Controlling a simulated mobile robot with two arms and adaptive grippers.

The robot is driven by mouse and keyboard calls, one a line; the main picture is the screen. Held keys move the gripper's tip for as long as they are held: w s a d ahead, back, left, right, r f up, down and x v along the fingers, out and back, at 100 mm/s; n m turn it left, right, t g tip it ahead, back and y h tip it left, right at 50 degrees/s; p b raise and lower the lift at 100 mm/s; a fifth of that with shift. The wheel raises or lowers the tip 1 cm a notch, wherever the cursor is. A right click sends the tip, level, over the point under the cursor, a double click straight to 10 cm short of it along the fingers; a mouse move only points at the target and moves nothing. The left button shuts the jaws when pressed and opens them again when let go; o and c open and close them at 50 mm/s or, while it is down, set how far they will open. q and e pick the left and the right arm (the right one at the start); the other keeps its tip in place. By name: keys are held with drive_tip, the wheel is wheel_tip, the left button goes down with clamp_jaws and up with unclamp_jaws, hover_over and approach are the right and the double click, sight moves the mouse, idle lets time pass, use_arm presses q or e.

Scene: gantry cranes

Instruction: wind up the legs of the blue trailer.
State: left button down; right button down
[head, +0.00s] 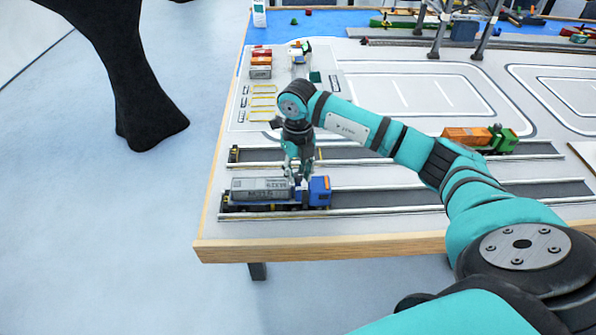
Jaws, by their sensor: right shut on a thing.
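The blue trailer (243,206) stands in a lane near the table's front left corner, with a grey container (259,189) on it. A blue truck cab with orange marks (319,191) is at its right end. My right gripper (297,180) reaches down from above, between the container and the cab. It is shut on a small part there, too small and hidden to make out. The trailer's legs cannot be told apart at this size. My left gripper is not in view.
A green truck with an orange load (480,138) stands on the right in a lane farther back. Small stacked containers (261,63) are at the back left, and crane legs (486,39) at the back. The wooden table edge (320,246) runs close in front of the trailer.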

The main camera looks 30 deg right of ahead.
drive_tip(key=n+b, duration=0.2)
drive_tip(key=n, duration=0.1)
drive_tip(key=shift+f+n, duration=0.1)
drive_tip(key=shift+n, duration=0.2)
drive_tip(key=n+b, duration=0.2)
drive_tip(key=n, duration=0.2)
drive_tip(key=shift+n+b, duration=0.3)
drive_tip(key=shift+b, duration=0.1)
drive_tip(key=n+b, duration=0.2)
drive_tip(key=n, duration=0.2)
drive_tip(key=n+b, duration=0.1)
drive_tip(key=n, duration=0.3)
drive_tip(key=shift+n, duration=0.3)
drive_tip(key=c, duration=1.1)
unclamp_jaws()
